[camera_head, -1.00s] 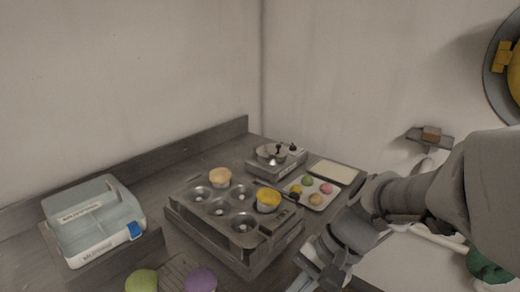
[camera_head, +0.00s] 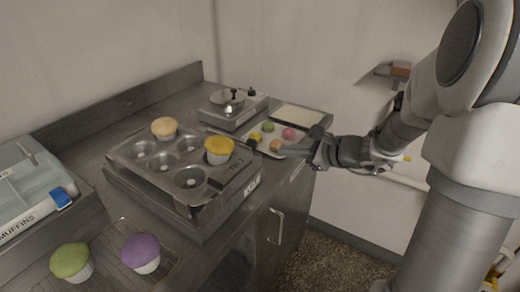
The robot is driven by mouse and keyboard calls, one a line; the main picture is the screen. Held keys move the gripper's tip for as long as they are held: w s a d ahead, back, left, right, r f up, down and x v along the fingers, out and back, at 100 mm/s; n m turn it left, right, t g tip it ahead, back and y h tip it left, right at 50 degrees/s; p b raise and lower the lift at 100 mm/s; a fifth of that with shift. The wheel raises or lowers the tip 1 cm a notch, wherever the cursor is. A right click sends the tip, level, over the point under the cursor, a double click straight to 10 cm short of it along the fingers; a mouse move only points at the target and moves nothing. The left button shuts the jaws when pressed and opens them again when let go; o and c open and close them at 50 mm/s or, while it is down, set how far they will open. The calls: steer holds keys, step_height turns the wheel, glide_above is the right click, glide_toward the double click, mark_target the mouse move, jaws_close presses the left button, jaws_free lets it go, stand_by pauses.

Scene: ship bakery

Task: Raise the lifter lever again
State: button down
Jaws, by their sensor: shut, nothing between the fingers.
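A grey metal muffin tin (camera_head: 165,160) sits on a low lifter base (camera_head: 200,222) on the counter. A thin dark bar with a black end (camera_head: 251,143), which looks like the lifter lever, runs from behind the yellow muffin toward the small tray. I cannot tell how far it is raised. My gripper (camera_head: 284,151) reaches in from the right, over the near right edge of the small tray. It is shut, with nothing seen in it, and is apart from the black end, to its right. Its fingertips are small and partly blend with the tray.
A yellow muffin (camera_head: 219,146) and a beige muffin (camera_head: 164,125) sit in the tin. Green (camera_head: 70,260) and purple (camera_head: 141,248) muffins stand in front. A scale (camera_head: 232,116) and a tray of coloured pieces (camera_head: 283,125) stand behind. A muffin box (camera_head: 28,190) is at left.

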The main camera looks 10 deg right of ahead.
steer(key=b+x, duration=0.2)
steer(key=x, duration=0.8)
steer(key=shift+r, duration=0.15)
stand_by(0.4)
